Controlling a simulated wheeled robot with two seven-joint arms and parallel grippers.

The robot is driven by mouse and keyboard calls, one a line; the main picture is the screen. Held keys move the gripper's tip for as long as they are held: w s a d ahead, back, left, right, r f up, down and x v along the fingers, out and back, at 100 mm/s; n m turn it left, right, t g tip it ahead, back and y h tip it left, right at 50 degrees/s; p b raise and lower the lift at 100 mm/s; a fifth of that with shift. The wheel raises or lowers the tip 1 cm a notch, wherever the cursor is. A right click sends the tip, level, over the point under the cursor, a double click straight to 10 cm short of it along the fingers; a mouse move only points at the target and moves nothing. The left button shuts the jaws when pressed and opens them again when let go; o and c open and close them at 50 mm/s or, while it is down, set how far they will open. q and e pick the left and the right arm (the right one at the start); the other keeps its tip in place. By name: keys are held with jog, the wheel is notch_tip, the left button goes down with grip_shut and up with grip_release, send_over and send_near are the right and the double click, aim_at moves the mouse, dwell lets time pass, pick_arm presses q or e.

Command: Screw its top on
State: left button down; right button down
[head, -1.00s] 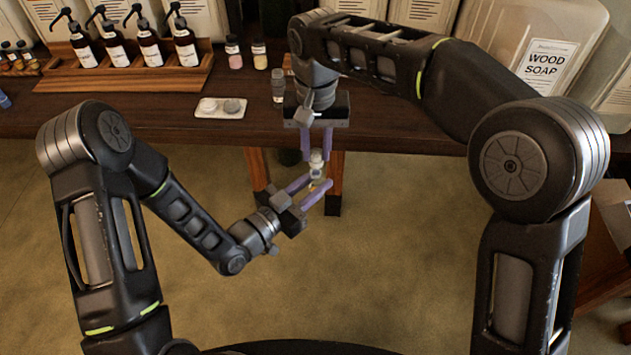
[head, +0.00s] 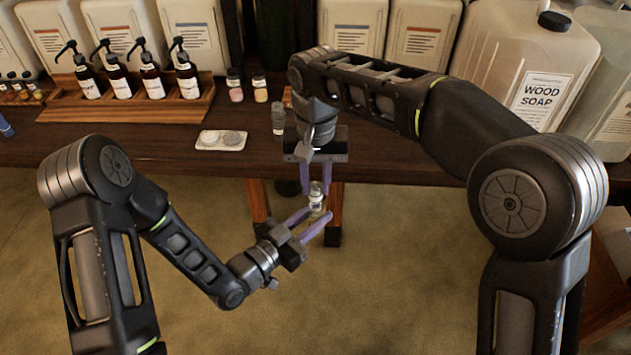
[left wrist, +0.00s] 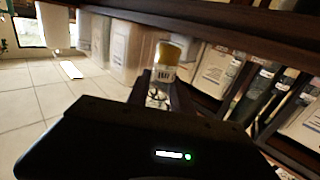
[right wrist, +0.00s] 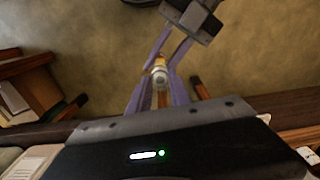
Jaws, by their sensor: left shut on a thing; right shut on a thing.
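A small clear bottle (head: 315,202) with a pale label and yellowish lower part stands roughly upright between my two grippers, in front of the table. My left gripper (head: 315,217) is shut on the bottle from below left. My right gripper (head: 314,183) points down from above, its fingers on either side of the pale top (right wrist: 160,76), which it holds. The top sits at the bottle's upper end; whether it is threaded cannot be told.
The dark wooden table (head: 130,145) lies behind the grippers. It bears a rack (head: 130,107) of pump bottles, a white dish (head: 221,140) with two round pieces, two small jars (head: 235,90) and a grey container (head: 278,118). Large canisters (head: 525,70) stand behind. Open floor lies in front.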

aim_at(315, 218)
jog(key=shift+f, duration=0.1)
jog(key=shift+f, duration=0.85)
jog(key=shift+f, duration=0.55)
dwell(0.4)
